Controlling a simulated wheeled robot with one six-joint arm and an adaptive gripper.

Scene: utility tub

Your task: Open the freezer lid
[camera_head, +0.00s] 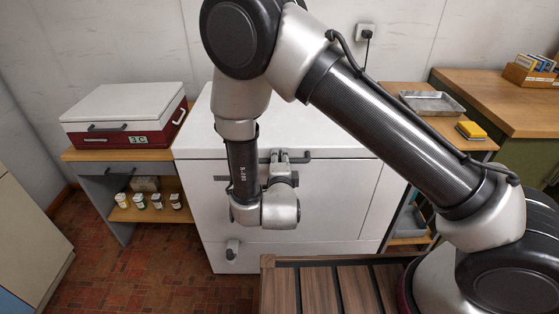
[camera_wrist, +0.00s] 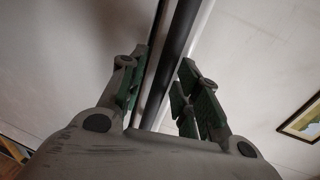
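The white chest freezer (camera_head: 330,205) stands against the wall in the middle of the head view. Its white lid (camera_head: 310,128) lies shut on top. A dark bar handle (camera_head: 302,156) runs along the lid's front edge. My gripper (camera_head: 280,157) is at this handle, fingers pointing toward the freezer. In the wrist view, the dark handle bar (camera_wrist: 181,40) passes between the two green-padded fingers of my gripper (camera_wrist: 164,60). The fingers stand apart, with visible gaps around the bar. My arm hides part of the lid and front.
A red box with a white lid (camera_head: 127,108) sits on a shelf unit at the left, above several small jars (camera_head: 157,202). A wooden slatted bench (camera_head: 330,290) stands in front of the freezer. A metal tray (camera_head: 432,102) and yellow sponges (camera_head: 470,130) lie at the right.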

